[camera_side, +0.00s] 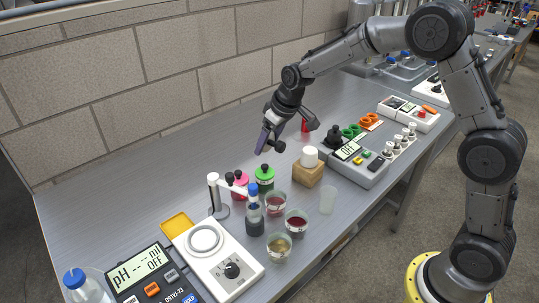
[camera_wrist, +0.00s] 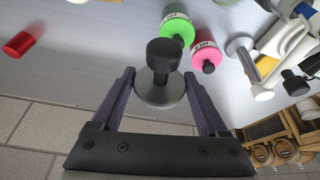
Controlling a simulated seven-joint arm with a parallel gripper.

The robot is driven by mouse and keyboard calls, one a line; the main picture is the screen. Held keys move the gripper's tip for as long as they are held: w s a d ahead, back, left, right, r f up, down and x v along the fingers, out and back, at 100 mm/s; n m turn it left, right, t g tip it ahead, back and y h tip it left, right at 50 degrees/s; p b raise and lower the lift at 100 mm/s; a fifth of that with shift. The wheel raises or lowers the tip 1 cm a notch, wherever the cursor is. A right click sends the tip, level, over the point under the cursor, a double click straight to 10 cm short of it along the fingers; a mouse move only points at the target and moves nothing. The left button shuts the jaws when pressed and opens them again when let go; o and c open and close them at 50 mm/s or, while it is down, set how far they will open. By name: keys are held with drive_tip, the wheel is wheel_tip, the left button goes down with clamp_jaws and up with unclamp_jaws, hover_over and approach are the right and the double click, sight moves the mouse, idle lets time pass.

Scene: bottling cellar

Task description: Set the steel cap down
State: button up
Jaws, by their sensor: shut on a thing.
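The steel cap is a grey disc (camera_wrist: 160,97) with a black knob, seen in the wrist view between my two purple fingers. My gripper (camera_wrist: 162,92) is shut on it, with a finger at each side of the disc. In the side view my gripper (camera_side: 268,143) is above the grey bench, behind the green-topped jar. The cap's disc is mostly hidden there by the fingers.
A green-topped jar (camera_side: 264,174) and a pink-topped jar (camera_side: 240,182) stand close by. A wooden block (camera_side: 308,173) with a white piece is to the right. Bare bench (camera_side: 150,185) extends left.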

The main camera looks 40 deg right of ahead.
drive_tip(key=s+d+m, duration=0.2)
drive_tip(key=d, duration=0.6)
drive_tip(key=shift+h, duration=0.3)
drive_tip(key=w+f, duration=0.3)
drive_tip(key=w, duration=0.1)
drive_tip(key=w+d+f, duration=0.1)
drive_tip(key=w+f, duration=0.1)
drive_tip(key=w, duration=0.3)
drive_tip(key=w+d+f, duration=0.1)
drive_tip(key=w+f, duration=0.2)
drive_tip(key=w, duration=0.1)
drive_tip(key=shift+w+d+f, duration=0.2)
drive_tip(key=shift+w+f, duration=0.05)
drive_tip(key=shift+f, duration=0.05)
drive_tip(key=shift+w+f, duration=0.1)
drive_tip(key=shift+f, duration=1.6)
drive_tip(key=shift+f, duration=0.15)
drive_tip(key=o, duration=1.4)
